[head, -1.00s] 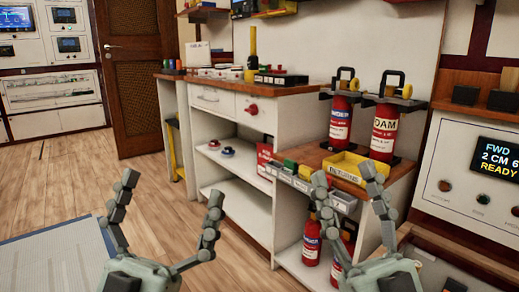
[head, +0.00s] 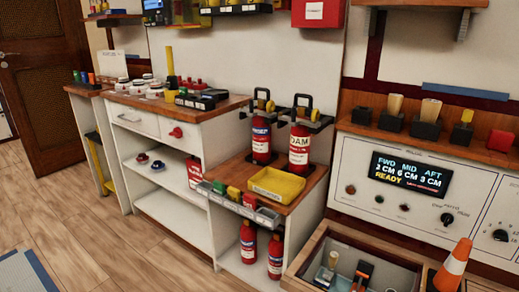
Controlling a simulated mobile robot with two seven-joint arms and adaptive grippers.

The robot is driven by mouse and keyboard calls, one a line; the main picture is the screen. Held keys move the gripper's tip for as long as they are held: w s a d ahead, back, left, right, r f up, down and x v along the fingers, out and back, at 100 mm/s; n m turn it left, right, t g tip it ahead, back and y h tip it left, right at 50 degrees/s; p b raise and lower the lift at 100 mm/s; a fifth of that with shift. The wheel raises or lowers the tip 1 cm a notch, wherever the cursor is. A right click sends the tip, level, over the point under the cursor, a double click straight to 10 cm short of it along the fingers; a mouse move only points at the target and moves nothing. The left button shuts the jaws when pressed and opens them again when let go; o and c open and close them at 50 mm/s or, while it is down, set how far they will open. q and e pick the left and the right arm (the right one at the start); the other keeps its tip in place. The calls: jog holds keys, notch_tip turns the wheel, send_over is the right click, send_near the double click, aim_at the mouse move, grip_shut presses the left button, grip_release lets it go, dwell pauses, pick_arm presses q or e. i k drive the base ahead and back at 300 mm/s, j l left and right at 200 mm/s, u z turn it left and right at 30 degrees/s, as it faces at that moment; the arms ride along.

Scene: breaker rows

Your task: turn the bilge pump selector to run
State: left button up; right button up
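The bilge panel (head: 350,160) is a white console at the right of the head view. Its display (head: 408,173) reads FWD 2 cm, MID 6 cm, AFT 3 cm and READY. A black selector knob (head: 447,219) sits below the display at its right, with small labels around it that I cannot read clearly. I cannot tell which position it points to. A second black knob (head: 501,235) sits on the panel further right. Neither of my grippers is in view.
An orange cone (head: 454,266) stands in front of the panel near the knobs. An open wooden-edged bin (head: 337,236) with tools lies below the panel. Fire extinguishers (head: 299,148) and a yellow tray (head: 277,185) are on the cabinet to the left. Open floor (head: 110,245) lies at left.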

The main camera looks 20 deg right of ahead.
aim_at(447, 219)
jog(key=z, duration=1.9)
jog(key=l+z, duration=0.3)
jog(key=l, duration=0.75)
jog(key=k, duration=0.05)
